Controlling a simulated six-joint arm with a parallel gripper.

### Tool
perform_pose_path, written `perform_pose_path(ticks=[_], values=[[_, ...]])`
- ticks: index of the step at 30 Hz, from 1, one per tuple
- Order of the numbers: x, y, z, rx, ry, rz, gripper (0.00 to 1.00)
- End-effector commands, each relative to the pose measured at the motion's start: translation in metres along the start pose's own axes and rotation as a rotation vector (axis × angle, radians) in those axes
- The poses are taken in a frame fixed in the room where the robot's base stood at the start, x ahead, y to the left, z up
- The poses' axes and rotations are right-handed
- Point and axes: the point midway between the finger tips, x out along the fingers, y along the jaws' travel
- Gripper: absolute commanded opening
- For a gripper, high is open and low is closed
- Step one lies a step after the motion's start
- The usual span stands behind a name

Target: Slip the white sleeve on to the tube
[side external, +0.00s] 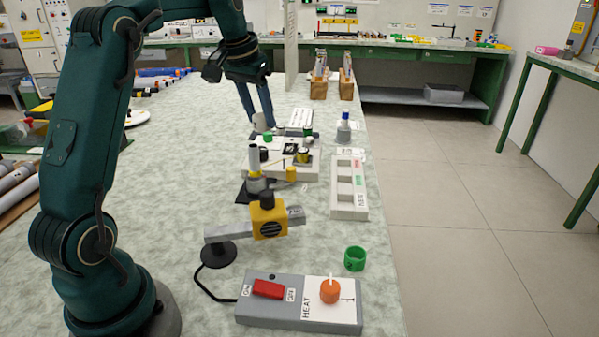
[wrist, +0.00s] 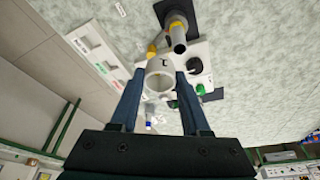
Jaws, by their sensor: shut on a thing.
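The white sleeve (side external: 259,121) is a short hollow cylinder held between the fingers of my gripper (side external: 262,124). In the wrist view the sleeve (wrist: 160,82) shows its open round end between the two dark blue fingers of my gripper (wrist: 163,74). The tube (side external: 254,157) is pale grey with a yellow band and stands upright in a grey holder. In the wrist view the tube (wrist: 179,38) is beyond the sleeve, slightly to the right. The sleeve is apart from the tube, higher up and behind it in the side view.
A white block (side external: 290,172) with coloured caps stands behind the tube. A yellow heater (side external: 268,222) on a stand is in front of it. A control box (side external: 300,312), a loose green ring (side external: 355,259) and a white compartment tray (side external: 361,208) are nearby. The bench left of the tube is clear.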

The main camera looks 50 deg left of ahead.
Motion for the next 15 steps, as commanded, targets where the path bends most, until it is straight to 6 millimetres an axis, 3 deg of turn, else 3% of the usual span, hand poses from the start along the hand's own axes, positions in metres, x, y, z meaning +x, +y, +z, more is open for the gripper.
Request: perform_pose_path(ticks=[3, 6, 15], values=[[-0.003, -0.021, -0.002, -0.053, -0.001, -0.016, 0.0], [-0.002, -0.029, 0.0, -0.072, -0.003, -0.022, 0.0], [0.017, -0.029, 0.007, -0.076, -0.004, -0.023, 0.0]])
